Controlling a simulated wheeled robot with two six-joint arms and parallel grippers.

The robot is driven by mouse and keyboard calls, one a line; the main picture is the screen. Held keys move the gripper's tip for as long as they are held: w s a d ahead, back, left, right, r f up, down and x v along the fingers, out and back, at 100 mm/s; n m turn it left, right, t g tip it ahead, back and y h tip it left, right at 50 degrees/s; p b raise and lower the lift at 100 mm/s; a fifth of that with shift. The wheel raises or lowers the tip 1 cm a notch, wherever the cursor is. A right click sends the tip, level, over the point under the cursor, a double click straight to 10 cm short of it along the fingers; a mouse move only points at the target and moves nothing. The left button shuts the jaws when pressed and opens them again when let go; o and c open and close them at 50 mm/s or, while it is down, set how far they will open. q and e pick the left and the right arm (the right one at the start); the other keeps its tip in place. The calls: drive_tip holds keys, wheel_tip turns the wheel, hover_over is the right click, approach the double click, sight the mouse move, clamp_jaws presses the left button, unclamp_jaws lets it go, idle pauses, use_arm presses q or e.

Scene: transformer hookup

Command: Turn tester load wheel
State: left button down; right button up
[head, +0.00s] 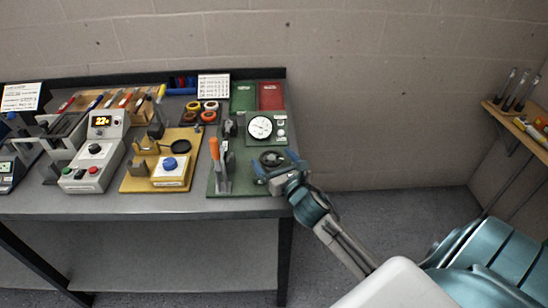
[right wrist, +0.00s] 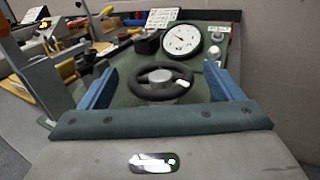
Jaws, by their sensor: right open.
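The tester load wheel (right wrist: 160,82) is a black handwheel with a grey hub on a green tester base (right wrist: 212,92). In the right wrist view it sits between the two blue fingers of my right gripper (right wrist: 162,88), which is open. The fingers stand apart at its left and right sides; I cannot tell whether either touches the rim. In the head view the wheel (head: 272,158) is beside the gripper (head: 274,172), at the bench's right end. A round white dial gauge (head: 260,127) stands behind the wheel. My left gripper is not in view.
An orange-handled lever (head: 215,150) stands left of the wheel on the same base. A yellow fixture (head: 135,182) and a grey control box with a display (head: 95,155) are farther left. Green and red folders (head: 271,96) lie behind. The floor right of the bench is clear.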

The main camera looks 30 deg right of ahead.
drive_tip(key=c, duration=1)
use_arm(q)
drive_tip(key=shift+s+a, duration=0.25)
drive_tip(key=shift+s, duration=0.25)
use_arm(e)
drive_tip(key=shift+h, duration=0.3)
drive_tip(key=m+h, duration=0.1)
drive_tip(key=m+g+h, duration=0.1)
drive_tip(key=h, duration=0.1)
drive_tip(key=m+h, duration=0.1)
drive_tip(key=shift+w+a+m+h, duration=0.15)
drive_tip(key=shift+a+m+h, duration=0.15)
drive_tip(key=shift+h, duration=0.1)
use_arm(q)
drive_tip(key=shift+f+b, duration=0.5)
drive_tip(key=shift+b, duration=0.05)
use_arm(e)
drive_tip(key=shift+w+a+m+g+h, duration=0.1)
drive_tip(key=shift+m+g+h, duration=0.8)
drive_tip(key=shift+h, duration=0.25)
drive_tip(key=shift+w+a+m+g+h, duration=0.1)
drive_tip(key=shift+m+g+h, duration=0.8)
drive_tip(key=shift+h, duration=0.55)
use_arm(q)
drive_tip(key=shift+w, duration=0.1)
use_arm(e)
drive_tip(key=o, duration=1)
